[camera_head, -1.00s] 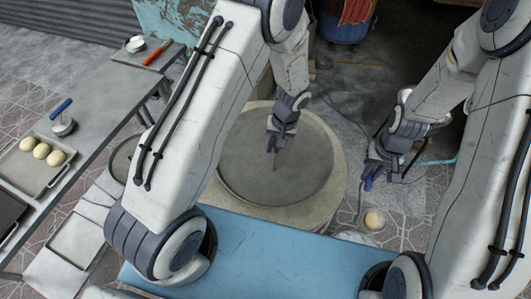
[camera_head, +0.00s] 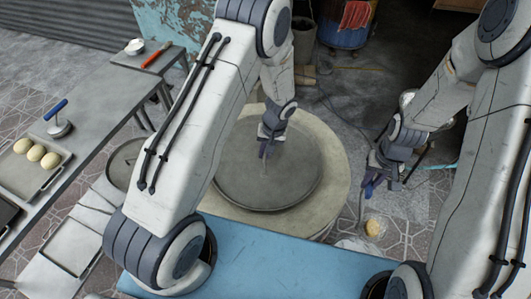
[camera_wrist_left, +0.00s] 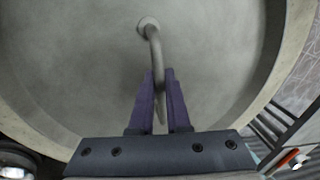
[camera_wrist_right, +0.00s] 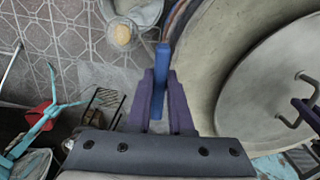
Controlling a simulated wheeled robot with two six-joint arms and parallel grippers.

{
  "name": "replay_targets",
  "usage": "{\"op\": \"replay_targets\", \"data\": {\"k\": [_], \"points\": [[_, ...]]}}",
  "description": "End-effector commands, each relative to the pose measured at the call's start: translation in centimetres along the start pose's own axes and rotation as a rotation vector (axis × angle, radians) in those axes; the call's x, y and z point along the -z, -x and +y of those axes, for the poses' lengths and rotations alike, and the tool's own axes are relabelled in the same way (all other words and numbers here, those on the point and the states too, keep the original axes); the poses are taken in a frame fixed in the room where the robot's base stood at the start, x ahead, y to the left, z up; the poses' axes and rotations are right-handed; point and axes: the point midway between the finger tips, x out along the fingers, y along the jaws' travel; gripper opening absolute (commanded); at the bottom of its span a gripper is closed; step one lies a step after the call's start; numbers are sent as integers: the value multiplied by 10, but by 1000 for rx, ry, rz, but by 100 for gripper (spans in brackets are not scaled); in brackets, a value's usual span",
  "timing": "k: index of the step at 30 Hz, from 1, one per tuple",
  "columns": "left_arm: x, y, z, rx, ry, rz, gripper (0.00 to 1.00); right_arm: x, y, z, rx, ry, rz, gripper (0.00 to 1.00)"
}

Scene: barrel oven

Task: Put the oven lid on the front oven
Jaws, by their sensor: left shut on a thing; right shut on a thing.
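The oven lid (camera_head: 285,183) is a wide grey disc with a bent metal handle, clear in the left wrist view (camera_wrist_left: 153,50). My left gripper (camera_head: 266,150) is shut on that handle from above. The lid lies over the top of the front oven (camera_head: 334,180), a pale round barrel whose rim shows around it, wider at the right. I cannot tell whether the lid touches the oven. My right gripper (camera_head: 371,183) is shut on a blue handle (camera_wrist_right: 162,65), to the right of the oven. What the handle belongs to is unclear.
A round pale thing (camera_head: 374,228) is below my right gripper, near the floor. A blue surface (camera_head: 260,255) lies in front of the oven. At left, a grey table (camera_head: 95,95) bears a tray with bread balls (camera_head: 36,153) and a blue-handled tool (camera_head: 58,118).

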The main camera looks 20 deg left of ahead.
Motion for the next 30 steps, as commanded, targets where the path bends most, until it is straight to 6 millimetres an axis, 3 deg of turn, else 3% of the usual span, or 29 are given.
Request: {"op": "replay_targets", "data": {"k": [2,3,5,19,30], "points": [[0,-3,1,0,0,1,0,0,-4,0,0,0,1,0],[0,-3,0,0,0,0,22,0,-3,0,0,0,1,0],[0,-2,0,0,0,-1,44,0,-2,0,0,0,1,0],[1,8,0,-1,1,3,44,0,-2,0,0,0,0,0],[1,83,1,-3,1,6,44,0,-20,0,0,0,1,0]]}}
